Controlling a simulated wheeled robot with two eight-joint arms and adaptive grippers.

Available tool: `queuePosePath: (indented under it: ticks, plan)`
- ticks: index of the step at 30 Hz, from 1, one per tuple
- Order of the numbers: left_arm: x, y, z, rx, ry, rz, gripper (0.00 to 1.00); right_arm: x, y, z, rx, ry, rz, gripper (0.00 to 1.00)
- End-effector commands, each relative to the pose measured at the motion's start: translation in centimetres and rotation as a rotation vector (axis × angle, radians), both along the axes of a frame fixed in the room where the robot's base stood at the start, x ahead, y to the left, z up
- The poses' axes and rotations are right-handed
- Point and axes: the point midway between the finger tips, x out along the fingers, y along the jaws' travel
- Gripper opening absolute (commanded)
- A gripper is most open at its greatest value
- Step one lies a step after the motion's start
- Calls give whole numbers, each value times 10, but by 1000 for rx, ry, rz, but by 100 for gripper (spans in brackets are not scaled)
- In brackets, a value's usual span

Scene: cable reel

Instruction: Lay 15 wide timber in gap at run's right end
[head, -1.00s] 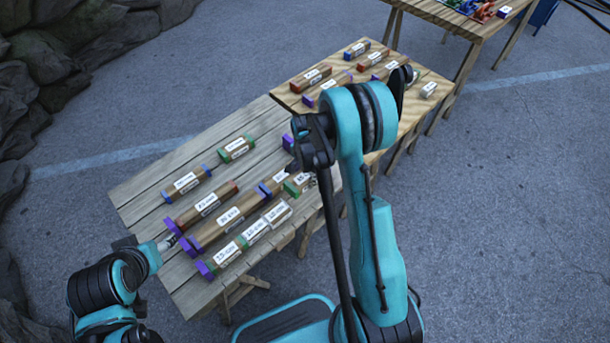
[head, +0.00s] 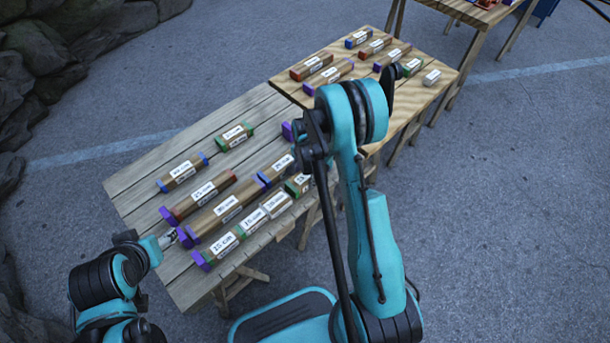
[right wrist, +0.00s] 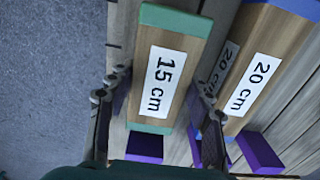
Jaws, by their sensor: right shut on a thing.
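My right gripper (right wrist: 160,98) is shut on a 15 cm timber (right wrist: 170,75) with green ends, with one finger on each long side. In the head view the held timber (head: 299,185) is at the right end of the front run, partly hidden by my right arm. I cannot tell whether it touches the table. The run's other timbers include a 15 cm one (head: 225,244) at its left and two shorter ones (head: 254,220) to its right. A 20 cm timber (right wrist: 252,80) lies beside the held one. My left gripper (head: 168,239) is near the run's left end; its fingers are unclear.
The slatted table (head: 135,190) also carries a long timber (head: 226,210) behind the run and other labelled timbers. Purple blocks (right wrist: 260,153) stand near the held timber. A second table top (head: 395,118) behind holds more timbers.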

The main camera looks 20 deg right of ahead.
Motion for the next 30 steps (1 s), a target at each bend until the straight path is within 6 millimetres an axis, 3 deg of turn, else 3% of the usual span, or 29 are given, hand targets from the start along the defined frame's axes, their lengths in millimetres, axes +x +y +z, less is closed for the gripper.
queuePosePath:
  ticks: [29, 30]
  plan:
    - [0, 0, -9, 0, 0, 0, 58, 0, 0, -9, 0, 0, 0, 17]
    - [0, 0, -8, 0, 0, 0, 58, 0, 0, -8, 0, 0, 0, 59]
